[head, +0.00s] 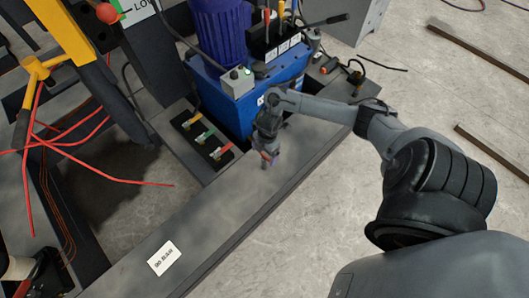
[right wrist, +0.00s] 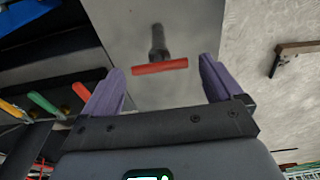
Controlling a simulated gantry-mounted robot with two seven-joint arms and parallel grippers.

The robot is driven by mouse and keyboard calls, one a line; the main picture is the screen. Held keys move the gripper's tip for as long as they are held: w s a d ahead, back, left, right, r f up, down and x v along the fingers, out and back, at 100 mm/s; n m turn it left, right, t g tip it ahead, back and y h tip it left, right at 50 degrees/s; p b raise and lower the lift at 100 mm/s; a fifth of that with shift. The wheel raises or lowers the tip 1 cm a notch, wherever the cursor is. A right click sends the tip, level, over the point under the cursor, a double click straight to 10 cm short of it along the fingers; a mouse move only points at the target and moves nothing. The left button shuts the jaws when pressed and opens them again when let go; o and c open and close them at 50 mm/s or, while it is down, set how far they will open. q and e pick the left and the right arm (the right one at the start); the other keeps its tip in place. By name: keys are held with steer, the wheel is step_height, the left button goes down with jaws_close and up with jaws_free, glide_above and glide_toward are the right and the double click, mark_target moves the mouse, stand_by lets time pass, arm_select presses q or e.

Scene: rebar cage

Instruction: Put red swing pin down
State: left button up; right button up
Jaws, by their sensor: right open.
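The red swing pin shows in the right wrist view as a red crossbar (right wrist: 160,66) with a short dark shank. It is at the grey surface of the long beam (right wrist: 190,25), ahead of my fingers. My right gripper (right wrist: 160,88) is open, with its two purple fingers apart on either side of the red bar's line. Nothing is gripped between them. In the head view my right gripper (head: 266,160) points down close over the dark beam (head: 215,215). The pin there is mostly hidden by the gripper. My left gripper is not in view.
A black tray (head: 208,140) with yellow, green and red handles lies left of the gripper. A blue hydraulic unit (head: 285,85) stands behind it. A white label (head: 164,258) is on the beam. Red rods (head: 110,180) jut out at left.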

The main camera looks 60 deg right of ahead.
step_height(320, 180, up, 11)
steer(key=d+p, duration=0.1)
steer(key=p, duration=0.5)
steer(key=w+a+m+t, duration=0.2)
steer(key=a+t, duration=0.3)
steer(key=a, duration=1.6)
steer(key=s+a+r+m+g+h, duration=0.1)
steer(key=s+a+r+m, duration=0.1)
steer(key=s+r+m, duration=0.6)
steer(key=s+m, duration=0.2)
steer(key=s, duration=0.2)
steer(key=shift+a+r+g, duration=0.15)
steer(key=shift+r+g, duration=0.05)
steer(key=shift+g, duration=0.2)
steer(key=shift+r, duration=0.1)
